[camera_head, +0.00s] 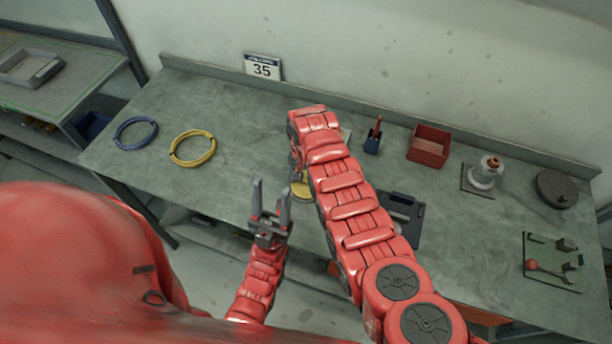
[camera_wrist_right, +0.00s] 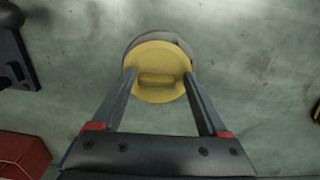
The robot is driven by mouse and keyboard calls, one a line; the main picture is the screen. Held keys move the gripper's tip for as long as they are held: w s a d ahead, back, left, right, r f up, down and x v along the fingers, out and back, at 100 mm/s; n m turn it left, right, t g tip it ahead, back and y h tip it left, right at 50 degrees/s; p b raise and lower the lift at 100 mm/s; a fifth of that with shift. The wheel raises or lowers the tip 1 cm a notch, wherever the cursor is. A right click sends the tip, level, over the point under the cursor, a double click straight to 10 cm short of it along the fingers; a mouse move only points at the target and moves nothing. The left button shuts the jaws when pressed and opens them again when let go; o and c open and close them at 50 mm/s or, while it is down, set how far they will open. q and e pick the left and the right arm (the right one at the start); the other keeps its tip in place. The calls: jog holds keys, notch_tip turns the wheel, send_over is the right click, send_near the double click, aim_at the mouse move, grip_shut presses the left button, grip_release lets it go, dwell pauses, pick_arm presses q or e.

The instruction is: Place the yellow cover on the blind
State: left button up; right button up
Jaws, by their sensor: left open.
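The yellow cover (camera_wrist_right: 158,78) is a round disc with a raised bar across its middle. In the head view it shows partly (camera_head: 302,191), beside my right arm. A grey round rim (camera_wrist_right: 176,40) shows behind its edge in the wrist view; I cannot tell if this is the blind, or whether the two touch. My right gripper (camera_wrist_right: 160,74) is open, its fingertips at opposite edges of the cover and apart from the bar. In the head view my right arm hides that gripper. My left gripper (camera_head: 271,205) is open and empty, pointing up near the table's front edge.
On the table (camera_head: 240,110) are a blue cable ring (camera_head: 135,133), a yellow cable ring (camera_head: 193,149), a red bin (camera_head: 429,144), a dark tray (camera_head: 403,218), a metal fitting (camera_head: 483,176) and a dark disc (camera_head: 556,188). The left-back surface is clear.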

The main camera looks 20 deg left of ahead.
aim_at(305, 181)
jog(key=shift+o, duration=0.5)
jog(key=shift+s+r, duration=0.1)
jog(key=shift+w, duration=0.25)
jog(key=shift+r+b, duration=0.35)
jog(key=shift+r, duration=0.25)
notch_tip(305, 181, up, 4)
jog(key=shift+r+b, duration=0.2)
jog(key=shift+b, duration=0.85)
notch_tip(305, 181, up, 6)
jog(key=p, duration=0.4)
jog(key=shift+r, duration=0.15)
jog(key=shift+s, duration=0.1)
